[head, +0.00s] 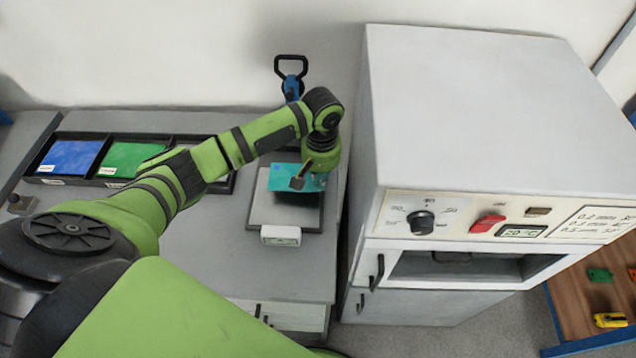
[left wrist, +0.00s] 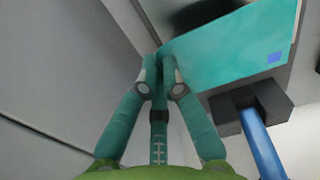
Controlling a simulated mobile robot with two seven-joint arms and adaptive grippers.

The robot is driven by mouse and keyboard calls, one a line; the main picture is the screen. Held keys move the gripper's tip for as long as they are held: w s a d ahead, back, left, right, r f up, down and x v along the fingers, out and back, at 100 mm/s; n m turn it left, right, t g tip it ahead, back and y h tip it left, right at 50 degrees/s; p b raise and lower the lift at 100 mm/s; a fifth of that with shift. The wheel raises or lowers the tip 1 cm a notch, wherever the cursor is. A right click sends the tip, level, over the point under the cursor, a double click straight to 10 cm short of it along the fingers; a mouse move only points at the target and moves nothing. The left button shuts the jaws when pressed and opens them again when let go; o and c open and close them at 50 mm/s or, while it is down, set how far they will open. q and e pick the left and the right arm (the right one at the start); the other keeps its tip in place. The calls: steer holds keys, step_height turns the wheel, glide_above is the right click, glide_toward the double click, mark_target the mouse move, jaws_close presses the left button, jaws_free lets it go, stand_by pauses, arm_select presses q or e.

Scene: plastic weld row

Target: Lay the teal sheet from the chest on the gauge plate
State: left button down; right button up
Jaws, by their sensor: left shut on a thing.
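The teal sheet (head: 290,172) is in my left gripper (head: 300,182), which is shut on its edge. A dark shadow shows on the plate below the sheet's edge. In the left wrist view the teal sheet (left wrist: 235,50) reaches out from the fingertips (left wrist: 164,55) to the upper right and carries a small blue patch. I cannot tell whether it touches the plate. My right gripper is not in view.
A black divided tray (head: 100,182) with blue and green sheets lies on the bench to the left. A blue tool with a black handle (head: 290,68) stands behind the plate. A tall grey cabinet (head: 470,120) with a control panel stands close on the right. The bench front is clear.

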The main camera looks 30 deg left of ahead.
arm_select(q)
steer(key=shift+d+f, duration=0.1)
steer(key=shift+f, duration=1.9)
steer(key=shift+f, duration=0.1)
steer(key=c, duration=1.4)
jaws_free()
steer(key=shift+w, duration=0.1)
step_height(320, 180, up, 12)
steer(key=shift+b, duration=0.35)
